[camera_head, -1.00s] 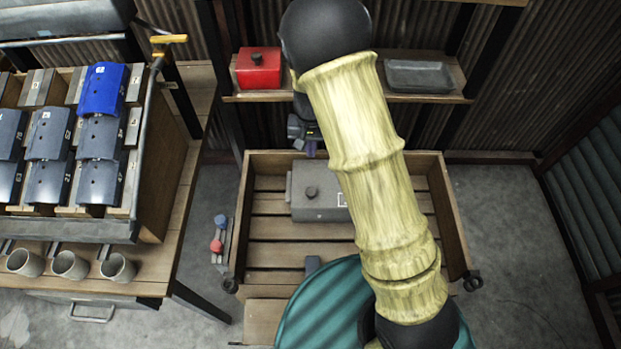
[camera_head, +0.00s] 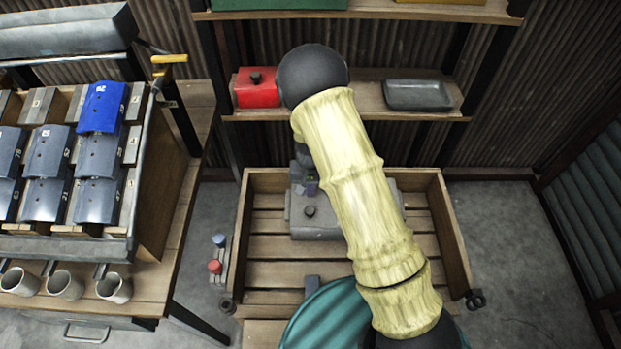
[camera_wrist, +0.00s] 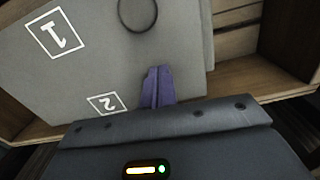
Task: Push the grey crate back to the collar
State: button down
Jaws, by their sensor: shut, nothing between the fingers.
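The grey crate (camera_head: 318,226), a box with a dark knob on top, sits inside the wooden slatted collar (camera_head: 455,232), towards its back wall. My arm covers part of its right side. In the wrist view the crate (camera_wrist: 90,65) fills the upper left, with labels 1 and 2 on its pale surface. My gripper (camera_head: 310,188) is at the crate's far edge, partly hidden. Its purple fingers (camera_wrist: 157,85) are shut and empty, overlapping the crate near label 2. I cannot tell whether they touch it.
A shelf behind holds a red box (camera_head: 257,88) and a grey tray (camera_head: 417,95). A rack of blue and grey parts (camera_head: 75,165) and several mugs stand on the left bench. The collar's front slats (camera_head: 275,273) are mostly bare. Open floor lies right.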

aim_at(309, 207)
jog(key=shift+s+a+r, duration=0.15)
jog(key=shift+s, duration=1.8)
jog(key=shift+s+a, duration=0.1)
jog(key=shift+s, duration=0.95)
jog(key=shift+w, duration=0.1)
jog(key=w, duration=0.2)
jog(key=w+r+p, duration=0.1)
jog(key=w, duration=0.1)
jog(key=shift+w+r, duration=0.1)
notch_tip(309, 207, up, 9)
jog(key=shift+s+d+p, duration=0.2)
jog(key=shift+p, duration=0.15)
